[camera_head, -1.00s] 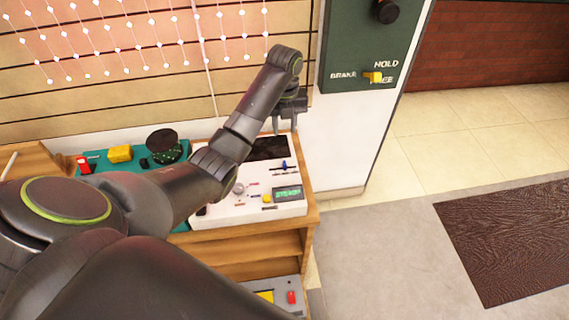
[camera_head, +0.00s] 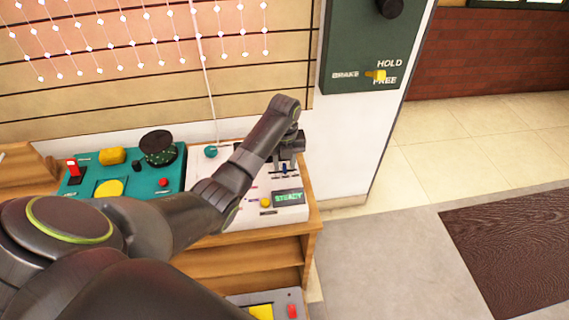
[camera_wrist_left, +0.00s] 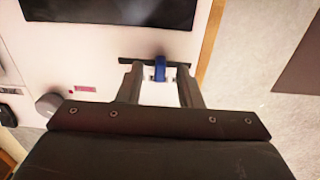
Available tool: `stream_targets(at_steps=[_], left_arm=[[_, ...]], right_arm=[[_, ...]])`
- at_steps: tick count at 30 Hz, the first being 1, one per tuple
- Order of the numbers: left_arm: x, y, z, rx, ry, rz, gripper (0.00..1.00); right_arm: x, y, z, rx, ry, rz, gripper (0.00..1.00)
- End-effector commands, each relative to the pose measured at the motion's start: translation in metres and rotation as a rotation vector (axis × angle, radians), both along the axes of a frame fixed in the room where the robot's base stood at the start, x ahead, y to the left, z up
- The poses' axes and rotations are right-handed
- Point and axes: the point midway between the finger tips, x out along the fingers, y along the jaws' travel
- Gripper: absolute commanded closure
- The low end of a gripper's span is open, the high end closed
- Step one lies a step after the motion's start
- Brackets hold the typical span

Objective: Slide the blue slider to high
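The blue slider (camera_head: 285,170) is on the right part of the white control panel (camera_head: 240,214), partly hidden by my left gripper in the head view. In the left wrist view, the slider (camera_wrist_left: 159,69) stands in a dark horizontal slot (camera_wrist_left: 177,64), near the slot's middle. My left gripper (camera_wrist_left: 160,74) is open, one finger on each side of the slider, with a gap to both. In the head view, my left gripper (camera_head: 283,164) is low over the panel. My right gripper is in neither view.
A small display (camera_head: 289,198) with green letters is in front of the slider. A teal panel (camera_head: 145,186) with buttons and a dark round knob (camera_head: 158,147) is to the left. A green wall box (camera_head: 352,50) with a yellow lever is behind right. Open floor lies right.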

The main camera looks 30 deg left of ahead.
Motion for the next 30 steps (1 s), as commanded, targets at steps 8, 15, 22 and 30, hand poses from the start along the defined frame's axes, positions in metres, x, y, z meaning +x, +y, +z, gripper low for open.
stream_targets(at_steps=[8,15,22,30], left_arm=[[-0.0002,0.0000,-0.0056,0.001,0.001,-0.001,0.67],[-0.0002,-0.0002,-0.0054,0.000,0.000,-0.001,0.87],[-0.0002,-0.0002,-0.0052,0.000,0.000,-0.001,1.00],[0.0058,-0.0083,-0.0048,-0.003,0.000,-0.001,1.00]], right_arm=[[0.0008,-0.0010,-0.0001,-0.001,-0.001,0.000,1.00],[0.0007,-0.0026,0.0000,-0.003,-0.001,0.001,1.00],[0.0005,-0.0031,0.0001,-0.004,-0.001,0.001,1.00],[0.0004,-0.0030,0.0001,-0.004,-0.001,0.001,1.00]])
